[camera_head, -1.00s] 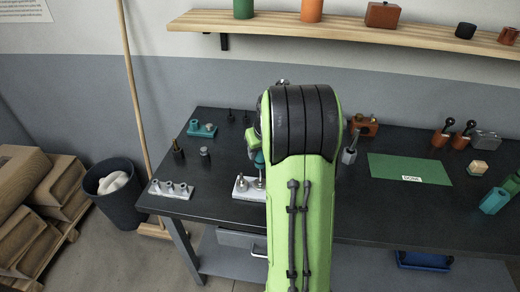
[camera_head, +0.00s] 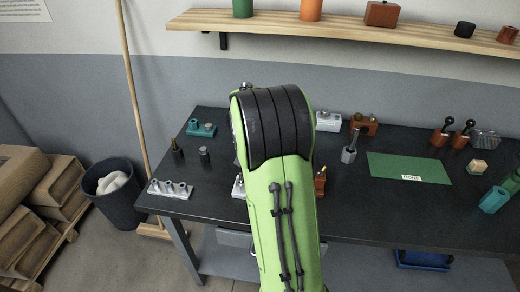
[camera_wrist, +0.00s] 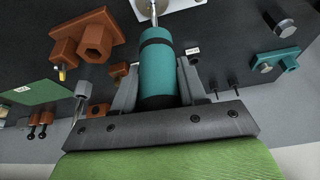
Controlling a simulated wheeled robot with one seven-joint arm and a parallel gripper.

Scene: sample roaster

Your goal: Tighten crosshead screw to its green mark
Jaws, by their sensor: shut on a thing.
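In the wrist view my gripper (camera_wrist: 158,70) is shut on the teal handle of a screwdriver (camera_wrist: 157,75) with a black band. Its thin metal shaft points away from me, over a pale plate (camera_wrist: 185,4) with a round metal piece (camera_wrist: 143,7) at the top edge. Whether the tip touches anything is cut off by the frame. I cannot make out the crosshead screw or a green mark. In the head view my arm hides the gripper and screwdriver, and only the left end of the pale plate (camera_head: 237,187) shows.
The dark bench holds a pale block with several posts (camera_head: 170,188) at left, a teal fixture (camera_head: 201,129) behind, and a green mat (camera_head: 408,168) at right. An orange block with a hexagonal part (camera_wrist: 88,40) shows in the wrist view. A wooden shelf (camera_head: 350,27) hangs above.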

